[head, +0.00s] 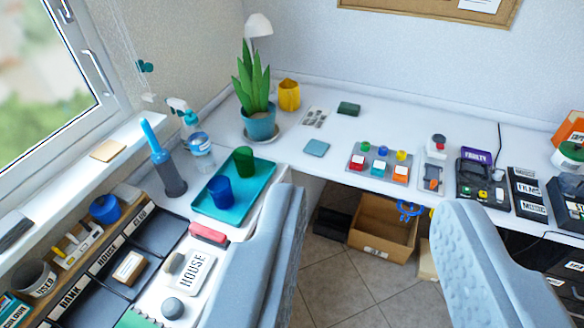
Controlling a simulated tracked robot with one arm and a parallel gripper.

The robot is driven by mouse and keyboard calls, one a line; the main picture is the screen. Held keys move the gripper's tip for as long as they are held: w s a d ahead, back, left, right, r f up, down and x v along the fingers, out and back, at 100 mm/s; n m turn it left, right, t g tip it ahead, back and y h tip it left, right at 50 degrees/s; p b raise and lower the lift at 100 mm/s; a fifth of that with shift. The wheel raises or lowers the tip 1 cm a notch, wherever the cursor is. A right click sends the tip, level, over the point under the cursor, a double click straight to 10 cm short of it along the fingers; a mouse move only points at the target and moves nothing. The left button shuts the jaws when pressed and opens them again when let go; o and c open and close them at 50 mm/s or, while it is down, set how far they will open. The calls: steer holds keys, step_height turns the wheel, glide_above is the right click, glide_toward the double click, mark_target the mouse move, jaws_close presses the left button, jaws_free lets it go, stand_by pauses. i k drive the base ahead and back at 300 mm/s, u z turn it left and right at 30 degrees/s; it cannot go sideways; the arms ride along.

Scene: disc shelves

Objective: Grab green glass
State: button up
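The green glass (243,161) stands upright toward the far end of a teal tray (262,180) on the white desk, left of centre. A blue glass (219,192) stands on the same tray, nearer and to the left. My gripper (370,198) shows as two large pale grey fingers at the bottom, wide apart, with nothing between them. The left finger is just right of the tray in the picture, and the green glass lies up and left of its tip. No finger appears to touch the glass.
A potted plant (256,100) stands behind the tray. A spray bottle (200,145) and a blue-grey cylinder (168,174) stand left of it. A button panel (380,164) is to the right. A cardboard box (383,230) sits on the floor below the desk edge.

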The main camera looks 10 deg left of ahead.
mark_target(243, 156)
steer(key=z, duration=0.75)
steer(key=i, duration=2.7)
steer(key=u, duration=3.75)
steer(key=k, duration=0.2)
steer(key=z, duration=0.1)
